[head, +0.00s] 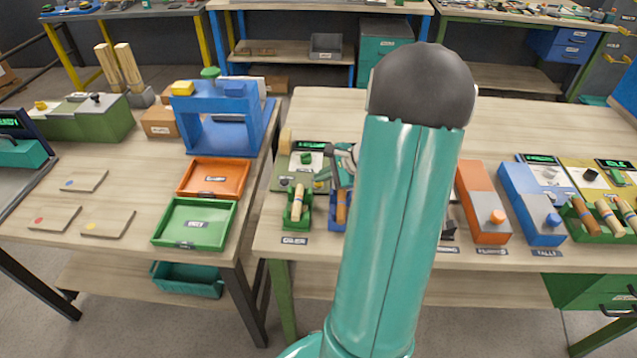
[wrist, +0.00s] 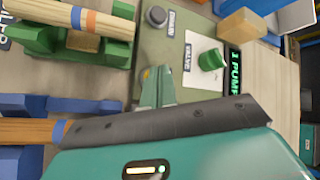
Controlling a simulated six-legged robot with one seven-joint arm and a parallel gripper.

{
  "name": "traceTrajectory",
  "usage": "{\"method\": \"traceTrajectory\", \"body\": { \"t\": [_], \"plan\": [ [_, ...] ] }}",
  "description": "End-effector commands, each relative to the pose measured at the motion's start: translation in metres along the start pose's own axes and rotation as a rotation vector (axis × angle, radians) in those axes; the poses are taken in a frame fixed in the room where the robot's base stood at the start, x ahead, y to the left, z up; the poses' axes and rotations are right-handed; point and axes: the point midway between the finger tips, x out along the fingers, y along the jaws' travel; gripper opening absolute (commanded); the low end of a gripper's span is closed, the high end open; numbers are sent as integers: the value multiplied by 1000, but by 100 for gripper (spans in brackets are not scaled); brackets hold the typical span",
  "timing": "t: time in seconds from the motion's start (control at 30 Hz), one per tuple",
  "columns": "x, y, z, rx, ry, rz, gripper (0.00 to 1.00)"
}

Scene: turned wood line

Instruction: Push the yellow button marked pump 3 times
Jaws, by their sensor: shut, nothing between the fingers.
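The oiler panel (head: 283,178) is grey-green and stands at the left end of the right-hand table. In the wrist view the panel (wrist: 180,72) carries a grey button marked drain (wrist: 157,17) and a green valve knob (wrist: 211,60). A small yellow-orange spot (wrist: 146,73), apparently the pump button, shows right at the tips of my gripper (wrist: 153,82). The fingers hide most of it, so I cannot tell contact or its label. My gripper is shut and empty, over the panel. The panel's display (wrist: 235,68) seems to read 1 PUMP.
A green cradle (wrist: 75,46) holding a banded wooden spindle (wrist: 55,15) stands close beside the panel. A blue cradle (head: 337,222) is to its right. A pale wooden block (wrist: 240,27) stands behind the panel. My arm hides the table's middle in the head view.

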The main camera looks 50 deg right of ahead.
Motion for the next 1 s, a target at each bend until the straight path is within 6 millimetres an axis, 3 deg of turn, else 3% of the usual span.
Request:
{"method": "traceTrajectory", "body": {
  "t": [0.67, 1.0],
  "plan": [
    [3, 2, -2, 0, 0, 1, 0],
    [-7, -5, 5, -2, 1, 1, 0]
  ]
}}
